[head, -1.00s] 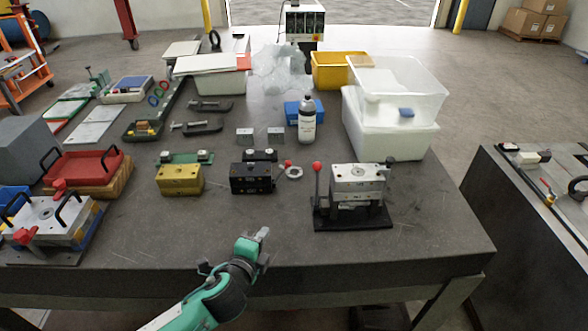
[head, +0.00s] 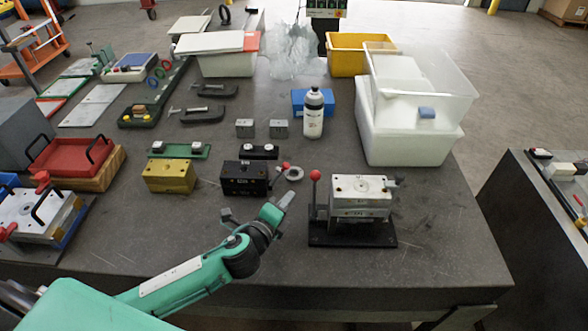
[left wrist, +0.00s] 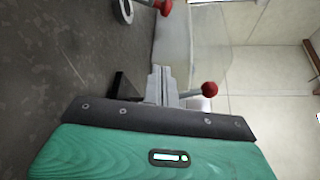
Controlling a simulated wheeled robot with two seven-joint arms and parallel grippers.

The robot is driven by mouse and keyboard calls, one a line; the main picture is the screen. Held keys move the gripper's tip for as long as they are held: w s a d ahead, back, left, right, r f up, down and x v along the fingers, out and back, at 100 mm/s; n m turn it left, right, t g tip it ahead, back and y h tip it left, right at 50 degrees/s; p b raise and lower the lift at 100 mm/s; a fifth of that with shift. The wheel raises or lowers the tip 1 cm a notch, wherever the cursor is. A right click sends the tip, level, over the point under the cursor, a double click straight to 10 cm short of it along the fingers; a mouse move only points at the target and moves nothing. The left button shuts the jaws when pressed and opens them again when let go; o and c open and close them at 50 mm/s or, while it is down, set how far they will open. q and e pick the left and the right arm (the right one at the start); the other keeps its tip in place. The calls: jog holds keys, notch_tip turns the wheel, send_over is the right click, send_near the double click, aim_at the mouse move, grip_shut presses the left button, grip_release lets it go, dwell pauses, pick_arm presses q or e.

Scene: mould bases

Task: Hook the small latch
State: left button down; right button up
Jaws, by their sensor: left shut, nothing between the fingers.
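A pale metal mould block (head: 361,190) stands on a black base plate (head: 325,238) at the right front of the table. An upright lever with a red ball knob (head: 315,175) rises at its left side, and a dark-ended fitting (head: 394,183) sticks out at its upper right. I cannot tell for sure which part is the small latch. My left gripper (head: 284,199) is shut and empty, a little left of the lever. In the left wrist view its closed fingers (left wrist: 160,84) lie beside the red knob (left wrist: 210,88); contact cannot be told. My right gripper is out of view.
A black block (head: 245,180) and a yellow block (head: 168,178) stand left of the mould. A grey ring (head: 294,174) with a red part lies behind my fingers. A white bottle (head: 313,115) and white bins (head: 405,140) stand behind. The table's front right is clear.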

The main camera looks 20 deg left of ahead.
aim_at(277, 175)
pick_arm(q)
jog(key=shift+w, duration=0.2)
jog(key=p+x, duration=0.1)
jog(key=x, duration=0.2)
jog(key=shift+w+r, duration=0.1)
jog(key=shift+w, duration=0.15)
jog(key=p+x, duration=0.2)
jog(key=x, duration=0.4)
jog(key=a+p, duration=0.1)
jog(key=a, duration=0.2)
jog(key=shift+s+r+p, duration=0.1)
jog(key=shift+r+p, duration=0.25)
jog(key=shift+r, duration=0.05)
jog(key=shift+s+a, duration=0.1)
jog(key=shift+a, duration=0.25)
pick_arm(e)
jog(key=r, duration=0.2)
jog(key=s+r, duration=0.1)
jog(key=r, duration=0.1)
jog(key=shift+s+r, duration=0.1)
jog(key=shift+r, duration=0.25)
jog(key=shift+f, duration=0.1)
